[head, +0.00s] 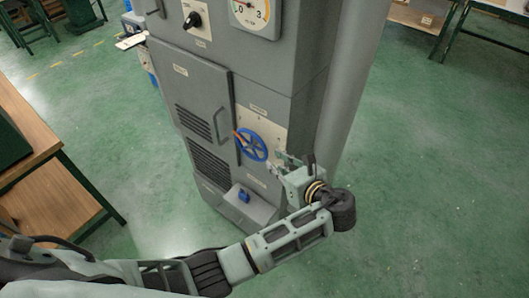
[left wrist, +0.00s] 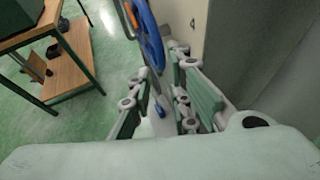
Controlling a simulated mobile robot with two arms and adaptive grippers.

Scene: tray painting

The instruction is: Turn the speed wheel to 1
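The blue speed wheel (head: 252,145) sits on a pale panel on the front of the grey cabinet (head: 205,95). An orange-brown piece (head: 238,135) shows at its left side. The wheel also shows at the top of the left wrist view (left wrist: 150,38), edge-on and cut off by the frame. My left gripper (head: 283,164) is just right of and below the wheel in the head view. Its fingers (left wrist: 160,85) are apart in the left wrist view, with the wheel's lower rim near their tips. I cannot tell whether they touch it. My right gripper is not in view.
A round gauge (head: 255,14) marked 0 and 3 is cut off at the top; its reading is unclear. A black knob (head: 192,20) is beside it. A small blue part (head: 244,196) sits on the lower ledge. A wooden table (head: 25,125) stands left. Green floor is open right.

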